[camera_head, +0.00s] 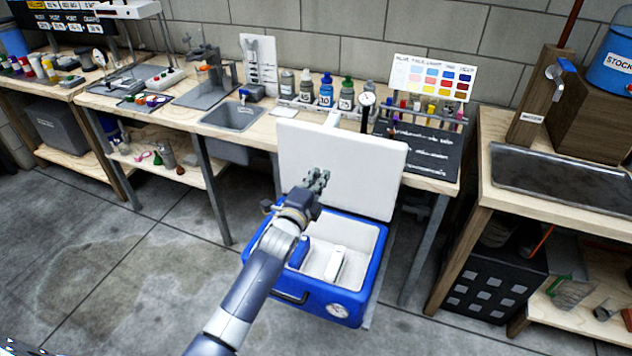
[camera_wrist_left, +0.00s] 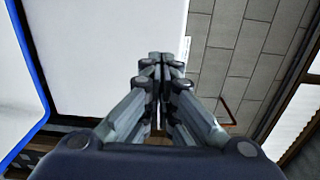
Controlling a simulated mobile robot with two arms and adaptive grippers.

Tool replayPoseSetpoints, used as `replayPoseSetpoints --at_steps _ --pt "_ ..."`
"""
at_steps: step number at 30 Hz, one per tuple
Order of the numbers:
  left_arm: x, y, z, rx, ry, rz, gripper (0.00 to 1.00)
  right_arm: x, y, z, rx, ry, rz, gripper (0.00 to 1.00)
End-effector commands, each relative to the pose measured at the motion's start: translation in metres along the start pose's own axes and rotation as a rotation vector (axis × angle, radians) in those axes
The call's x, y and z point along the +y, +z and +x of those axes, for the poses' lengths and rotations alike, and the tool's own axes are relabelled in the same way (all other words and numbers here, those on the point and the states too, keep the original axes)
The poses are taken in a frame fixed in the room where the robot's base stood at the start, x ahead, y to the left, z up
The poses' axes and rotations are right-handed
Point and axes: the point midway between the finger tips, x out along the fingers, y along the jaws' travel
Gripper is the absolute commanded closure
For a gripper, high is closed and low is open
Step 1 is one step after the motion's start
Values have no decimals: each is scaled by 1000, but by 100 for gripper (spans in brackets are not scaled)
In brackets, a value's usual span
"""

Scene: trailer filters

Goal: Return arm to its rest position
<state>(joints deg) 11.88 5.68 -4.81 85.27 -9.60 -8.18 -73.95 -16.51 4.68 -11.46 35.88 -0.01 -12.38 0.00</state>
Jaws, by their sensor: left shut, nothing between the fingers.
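My left gripper (camera_head: 317,180) is in the middle of the head view, in front of the raised white lid of a blue cooler (camera_head: 361,277). Its arm comes in from the bottom left and passes over the cooler's left side. In the left wrist view the fingers (camera_wrist_left: 160,58) are together and empty, with the white lid (camera_wrist_left: 110,60) to the left and behind them. The cooler stands open and holds a white item (camera_head: 335,264) and a blue item (camera_head: 299,251), partly hidden by my arm. My right gripper is not in view.
A long workbench with a sink (camera_head: 235,116), bottles (camera_head: 326,90) and a colour chart (camera_head: 433,77) runs behind the cooler. A bench with a metal tray (camera_head: 565,178) stands at the right, above a black crate (camera_head: 492,283). The concrete floor (camera_head: 110,270) at the left is clear.

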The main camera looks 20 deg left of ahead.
Motion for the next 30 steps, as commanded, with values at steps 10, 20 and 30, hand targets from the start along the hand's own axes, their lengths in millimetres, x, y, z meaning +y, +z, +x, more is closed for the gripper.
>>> replayPoseSetpoints --at_steps 10,20,30 --pt "1 0 -17 -1 5 -4 100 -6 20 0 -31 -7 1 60" --pt "76 -4 -108 -122 341 -424 100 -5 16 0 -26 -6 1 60" --pt "134 -22 -282 -486 775 -968 100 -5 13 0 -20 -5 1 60"
